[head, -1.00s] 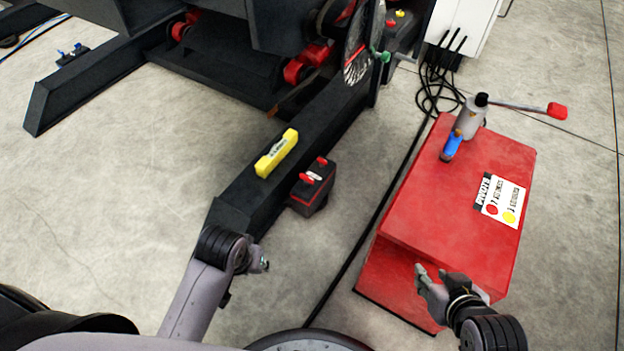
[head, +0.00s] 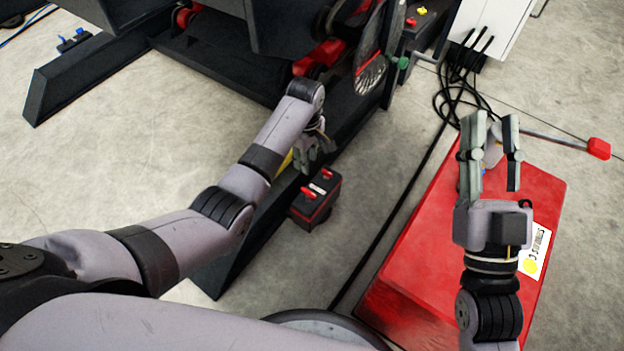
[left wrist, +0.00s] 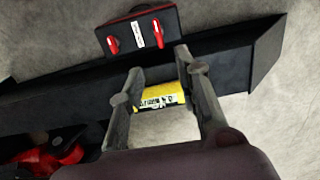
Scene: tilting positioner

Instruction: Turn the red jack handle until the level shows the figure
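The yellow level (head: 286,160) lies on the dark beam, mostly hidden by my left arm in the head view. In the left wrist view the level (left wrist: 160,93) shows between the fingers of my left gripper (left wrist: 158,70), which is open; contact is not clear. My left gripper (head: 318,150) is above the beam in the head view. A lever with a red end (head: 598,148) sticks out right from the grey fitting on the red cabinet. I cannot tell whether this is the jack handle. My right gripper (head: 490,130) is open above the cabinet, left of the red end.
A black box with two red knobs (head: 315,198) stands beside the beam. The red cabinet (head: 420,235) carries a partly covered placard (head: 535,252) with a yellow dot. Black cables (head: 455,100) lie on the floor behind it. Red parts (head: 318,58) sit under the dark machine.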

